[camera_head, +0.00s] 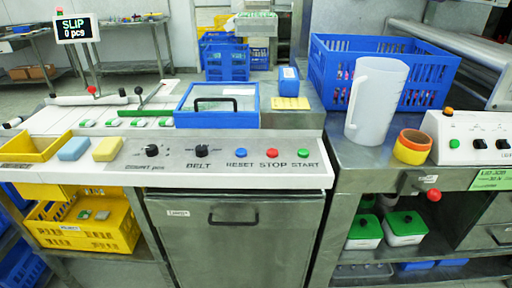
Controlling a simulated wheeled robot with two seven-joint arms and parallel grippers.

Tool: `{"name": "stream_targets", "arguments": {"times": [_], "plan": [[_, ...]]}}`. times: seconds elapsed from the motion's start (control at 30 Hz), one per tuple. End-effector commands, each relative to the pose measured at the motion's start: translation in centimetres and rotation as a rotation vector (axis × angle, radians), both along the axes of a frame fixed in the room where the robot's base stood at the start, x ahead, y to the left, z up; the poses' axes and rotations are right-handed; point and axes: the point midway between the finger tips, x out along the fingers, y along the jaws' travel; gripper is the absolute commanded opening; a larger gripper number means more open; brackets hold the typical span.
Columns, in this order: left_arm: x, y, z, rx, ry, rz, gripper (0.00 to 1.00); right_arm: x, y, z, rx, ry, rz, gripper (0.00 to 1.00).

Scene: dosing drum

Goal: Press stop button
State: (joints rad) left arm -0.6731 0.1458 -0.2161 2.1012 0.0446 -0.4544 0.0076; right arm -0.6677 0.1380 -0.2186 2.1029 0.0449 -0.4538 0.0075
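The control panel (220,175) runs along the front of the machine in the head view. The red stop button (271,153) sits above the printed word STOP. A blue button (240,152) over RESET is on its left, and a green button (303,153) over START is on its right. All three are uncovered, and I cannot tell whether any is pressed. Neither of my grippers is in view.
Two black knobs (202,150) sit left of the buttons. Behind stands a blue lidded box (217,118). A white jug (374,100) and yellow-orange tape roll (411,147) stand right. Another red button (434,195) is on the right bench's front. A display (76,28) reads SLIP, 0 pcs.

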Motion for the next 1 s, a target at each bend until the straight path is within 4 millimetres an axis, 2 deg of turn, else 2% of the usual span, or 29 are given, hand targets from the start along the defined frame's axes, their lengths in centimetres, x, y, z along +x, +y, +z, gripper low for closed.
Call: {"name": "stream_targets", "arguments": {"times": [0.1,0.23,1.0], "plan": [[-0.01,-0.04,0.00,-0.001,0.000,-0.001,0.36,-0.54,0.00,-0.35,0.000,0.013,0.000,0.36],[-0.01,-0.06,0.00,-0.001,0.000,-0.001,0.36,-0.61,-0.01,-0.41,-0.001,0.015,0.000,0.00],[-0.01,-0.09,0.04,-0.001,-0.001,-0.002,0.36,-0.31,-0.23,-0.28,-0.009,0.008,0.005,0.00]]}}
